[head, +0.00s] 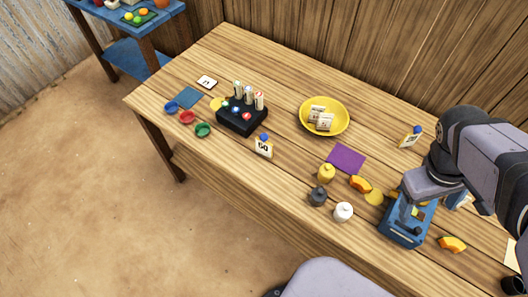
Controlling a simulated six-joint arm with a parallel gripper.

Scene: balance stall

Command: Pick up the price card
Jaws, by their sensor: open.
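Several card-like things lie or stand on the wooden table, and I cannot tell which one the task means. A white and yellow card marked "50" with a blue knob on top (264,150) stands right of the black block. A similar card with a blue knob (411,138) stands near the back edge, left of my arm. A small white card with dark marks (207,82) lies at the far left. My gripper (405,212) is over the blue device at the right, away from these cards. Its fingers are small and partly hidden by my arm.
The black block (241,122) holds several upright tubes. A yellow bowl (347,118) holds white packets. A purple cloth (345,159), dark (317,197), white and yellow weights, orange slices and a blue device (398,236) crowd the right. Small coloured dishes (187,117) sit left. The front middle is clear.

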